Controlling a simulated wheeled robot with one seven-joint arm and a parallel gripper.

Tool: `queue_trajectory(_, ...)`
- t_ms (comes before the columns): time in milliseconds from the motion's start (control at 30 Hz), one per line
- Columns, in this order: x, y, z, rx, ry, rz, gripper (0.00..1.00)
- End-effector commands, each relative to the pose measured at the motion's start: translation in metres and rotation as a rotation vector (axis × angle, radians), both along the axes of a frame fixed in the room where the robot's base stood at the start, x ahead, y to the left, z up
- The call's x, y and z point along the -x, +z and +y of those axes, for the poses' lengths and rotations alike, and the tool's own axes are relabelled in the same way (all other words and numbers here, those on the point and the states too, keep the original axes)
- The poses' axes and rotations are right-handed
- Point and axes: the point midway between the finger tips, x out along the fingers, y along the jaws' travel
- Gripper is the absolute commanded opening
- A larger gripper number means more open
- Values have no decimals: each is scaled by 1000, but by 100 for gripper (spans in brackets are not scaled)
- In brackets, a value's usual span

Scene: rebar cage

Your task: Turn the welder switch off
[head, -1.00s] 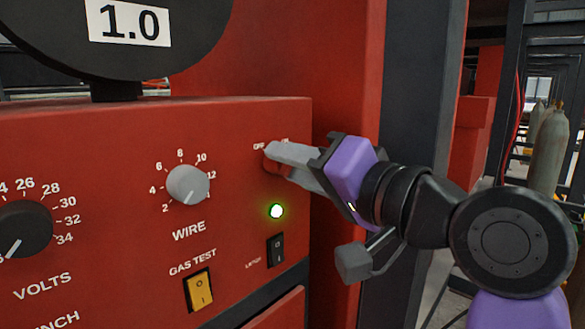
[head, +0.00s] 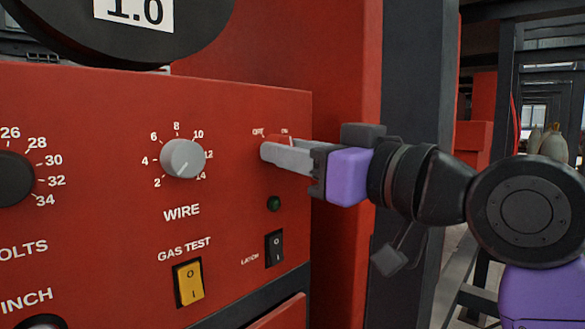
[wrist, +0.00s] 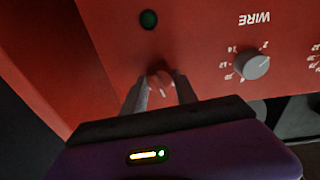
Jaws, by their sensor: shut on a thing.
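The welder switch is a small red rotary knob (wrist: 161,83) with a pale pointer line, on the red welder's front panel (head: 100,120). In the wrist view it sits between the fingers of my gripper (wrist: 160,92), which is shut on it. OFF and ON labels show just above the fingers. The round indicator light (head: 273,204) below the switch is dark green and unlit; it also shows in the wrist view (wrist: 148,19).
The grey WIRE knob (head: 183,159) is left of the switch. A black latch rocker (head: 275,248) and a yellow GAS TEST rocker (head: 189,283) are below. A dark post (head: 420,90) stands behind my wrist. Gas cylinders (head: 553,145) stand far right.

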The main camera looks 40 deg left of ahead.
Motion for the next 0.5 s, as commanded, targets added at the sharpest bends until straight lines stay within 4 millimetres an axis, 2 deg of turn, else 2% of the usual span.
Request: queue_trajectory(500, -2, -3, -1, 34, -1, -417, 0)
